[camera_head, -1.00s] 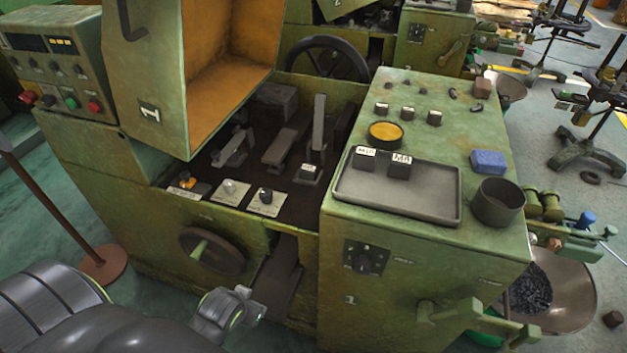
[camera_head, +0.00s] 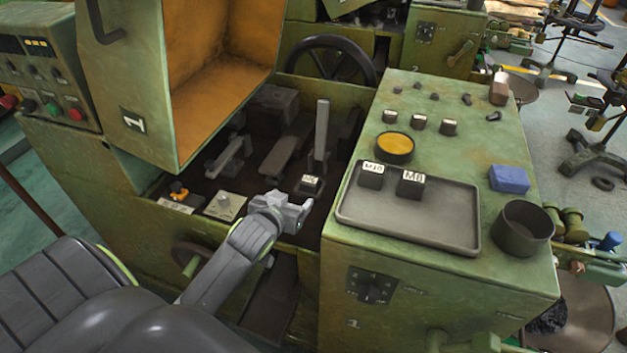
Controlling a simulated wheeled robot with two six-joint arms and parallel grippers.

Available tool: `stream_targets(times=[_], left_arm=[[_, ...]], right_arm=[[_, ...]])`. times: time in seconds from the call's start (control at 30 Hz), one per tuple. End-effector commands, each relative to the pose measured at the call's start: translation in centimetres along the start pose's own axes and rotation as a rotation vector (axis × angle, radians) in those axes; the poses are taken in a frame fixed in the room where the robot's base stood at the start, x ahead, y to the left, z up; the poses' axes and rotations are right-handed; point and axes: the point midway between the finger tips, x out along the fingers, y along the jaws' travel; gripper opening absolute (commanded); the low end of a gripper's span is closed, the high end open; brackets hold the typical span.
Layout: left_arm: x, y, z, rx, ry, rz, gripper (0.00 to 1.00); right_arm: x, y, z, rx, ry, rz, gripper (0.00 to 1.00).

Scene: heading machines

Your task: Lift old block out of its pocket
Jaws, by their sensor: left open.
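A dark block with a white label (camera_head: 310,184) sits low inside the machine's open bay, at the foot of an upright grey lever (camera_head: 321,135). Its label is too small to read, and its pocket cannot be made out. My left gripper (camera_head: 303,214) is open and empty at the bay's front edge, just below and in front of this block, seemingly apart from it. Two more dark blocks, labelled M10 (camera_head: 372,175) and what looks like M8 (camera_head: 411,184), stand on the grey tray (camera_head: 440,231) on the machine top. My right gripper is not in view.
An orange-lined guard (camera_head: 224,100) stands raised at the left of the bay. Knobs on plates, one orange (camera_head: 179,190), line the bay's front. A dark cup (camera_head: 523,228), a blue block (camera_head: 509,179) and a yellow-filled dish (camera_head: 395,147) stand around the tray.

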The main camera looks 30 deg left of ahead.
Motion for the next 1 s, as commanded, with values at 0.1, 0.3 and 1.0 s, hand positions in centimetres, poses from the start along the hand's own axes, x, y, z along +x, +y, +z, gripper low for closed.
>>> stream_targets(times=[0.1,0.3,1.0], left_arm=[[1.9,0.0,-0.1,0.000,-0.001,-0.001,0.71],[5.2,0.0,0.0,0.000,-0.002,-0.001,0.71],[12.0,0.0,-0.1,0.001,-0.003,-0.001,0.71]], right_arm=[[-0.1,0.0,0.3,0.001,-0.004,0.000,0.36],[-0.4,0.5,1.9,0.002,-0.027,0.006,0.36],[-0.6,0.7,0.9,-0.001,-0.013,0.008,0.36]])
